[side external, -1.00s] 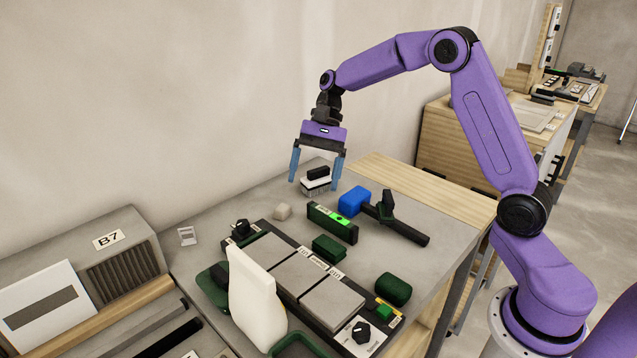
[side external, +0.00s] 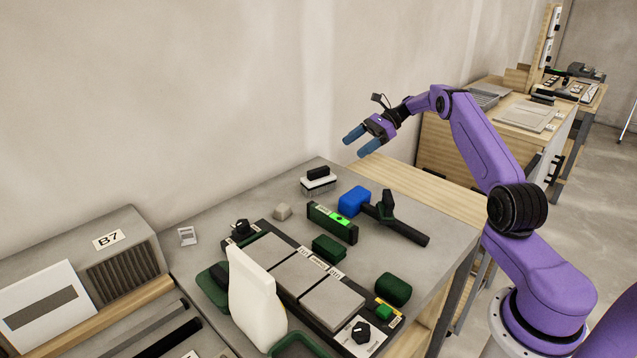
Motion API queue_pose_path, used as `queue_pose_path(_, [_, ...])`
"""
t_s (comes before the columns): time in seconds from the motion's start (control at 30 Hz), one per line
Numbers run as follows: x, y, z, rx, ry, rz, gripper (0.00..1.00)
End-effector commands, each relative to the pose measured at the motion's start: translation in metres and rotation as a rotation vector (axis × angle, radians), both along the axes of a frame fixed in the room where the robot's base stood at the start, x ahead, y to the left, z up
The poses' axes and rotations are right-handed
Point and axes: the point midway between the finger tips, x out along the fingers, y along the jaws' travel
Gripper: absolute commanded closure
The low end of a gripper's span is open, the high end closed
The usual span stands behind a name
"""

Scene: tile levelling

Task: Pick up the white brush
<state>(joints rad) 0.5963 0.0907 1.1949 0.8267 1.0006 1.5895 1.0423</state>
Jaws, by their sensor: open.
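The white brush (side external: 318,183) has a black grip on top and bristles below. It stands upright on the grey table near its back corner, by the wall. My gripper (side external: 357,145) is open, with two blue fingers and nothing between them. It is up and to the right of the brush in the picture, clear of it and tilted toward the left.
A blue-headed mallet (side external: 354,201), a green level (side external: 332,222) and a small beige block (side external: 282,211) lie near the brush. Grey tiles (side external: 331,302) sit on a dark rail in front. A white bottle-like object (side external: 254,304) stands at the front.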

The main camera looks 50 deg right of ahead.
Motion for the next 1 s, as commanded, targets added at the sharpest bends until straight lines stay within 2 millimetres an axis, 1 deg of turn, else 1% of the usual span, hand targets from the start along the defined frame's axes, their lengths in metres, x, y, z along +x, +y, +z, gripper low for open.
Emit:
queue_pose_path(0.03, [0.003,0.011,-0.004,0.002,0.003,0.006,0.15])
queue_pose_path(0.1, [0.008,0.022,-0.011,0.002,0.002,0.008,0.15])
queue_pose_path(0.4, [0.026,0.066,-0.038,-0.001,0.0,0.006,0.15])
queue_pose_path(0.5, [0.032,0.078,-0.044,-0.002,0.0,0.006,0.15])
queue_pose_path(0.6, [0.035,0.085,-0.049,-0.001,0.0,0.006,0.15])
queue_pose_path(0.87, [0.039,0.096,-0.055,-0.002,0.001,0.006,0.15])
queue_pose_path(1.0, [0.047,0.111,-0.062,-0.002,0.0,0.007,0.15])
